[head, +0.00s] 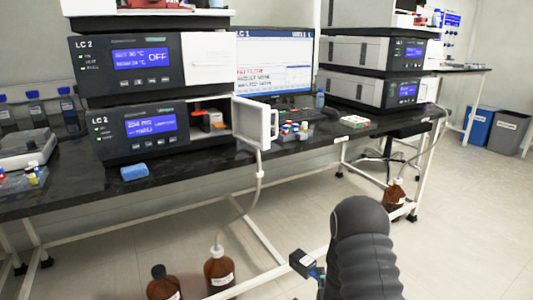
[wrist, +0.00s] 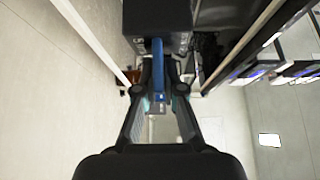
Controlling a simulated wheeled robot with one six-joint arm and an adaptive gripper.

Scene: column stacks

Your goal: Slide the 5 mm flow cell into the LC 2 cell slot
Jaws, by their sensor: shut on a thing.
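My gripper (wrist: 159,78) is shut on a blue tab that joins a dark block, which I take to be the 5 mm flow cell (wrist: 157,16). In the head view, the flow cell (head: 301,262) is a small dark block with a pale label, held in the air in front of the bench at the lower middle. My arm hides most of the gripper there. The LC 2 lower module (head: 115,150) stands on the bench at left with its white door (head: 258,124) swung open. Dark and orange-red parts show inside its bay (head: 208,118). I cannot make out the cell slot itself.
The black bench top (head: 185,163) holds a blue block (head: 134,171), a tray of vials (head: 292,131) and a monitor (head: 275,62). Brown bottles (head: 219,270) stand on the floor before the bench. A tube hangs below the open door. The floor at right is mostly clear.

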